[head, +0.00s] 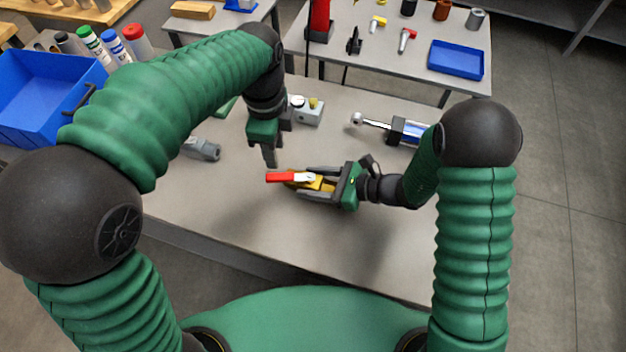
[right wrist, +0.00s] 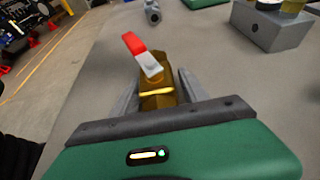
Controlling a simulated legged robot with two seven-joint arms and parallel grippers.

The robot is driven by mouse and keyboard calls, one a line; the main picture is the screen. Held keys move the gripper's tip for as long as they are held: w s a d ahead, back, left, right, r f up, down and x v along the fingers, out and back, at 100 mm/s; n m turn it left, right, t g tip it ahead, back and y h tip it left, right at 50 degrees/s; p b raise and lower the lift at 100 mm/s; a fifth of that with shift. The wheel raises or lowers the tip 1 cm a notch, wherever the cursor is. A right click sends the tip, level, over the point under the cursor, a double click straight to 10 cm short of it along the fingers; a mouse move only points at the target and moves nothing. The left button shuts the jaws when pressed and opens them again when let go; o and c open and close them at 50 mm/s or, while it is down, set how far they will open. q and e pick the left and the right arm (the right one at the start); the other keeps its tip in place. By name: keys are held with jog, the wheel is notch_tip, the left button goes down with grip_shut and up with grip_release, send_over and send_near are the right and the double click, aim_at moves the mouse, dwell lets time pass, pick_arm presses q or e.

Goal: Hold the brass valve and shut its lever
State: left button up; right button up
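The brass valve (head: 318,184) is between the two grey fingers of my right gripper (head: 312,184), which look closed on its sides. It also shows in the right wrist view (right wrist: 158,94), between the fingers. Its lever has a red handle (head: 280,177) and a silver part by the body. The handle points left in the head view and up and left in the right wrist view. My left gripper (head: 270,160) points down above the table, just beyond the red handle and apart from it. It appears empty; its finger gap is not clear.
The grey table (head: 230,220) is clear in front of the valve. A grey fitting (head: 203,149) lies left, a grey block with a brass part (head: 309,112) behind, and a blue-and-silver cylinder (head: 405,131) at right. A blue bin (head: 45,100) stands far left.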

jog(key=shift+a, duration=0.45)
jog(key=c, duration=0.5)
jog(key=shift+a, duration=0.1)
jog(key=c, duration=0.5)
grip_shut()
jog(key=shift+d, duration=0.3)
jog(key=o, duration=0.7)
grip_release()
pick_arm(q)
jog(key=shift+a, duration=0.35)
pick_arm(e)
grip_shut()
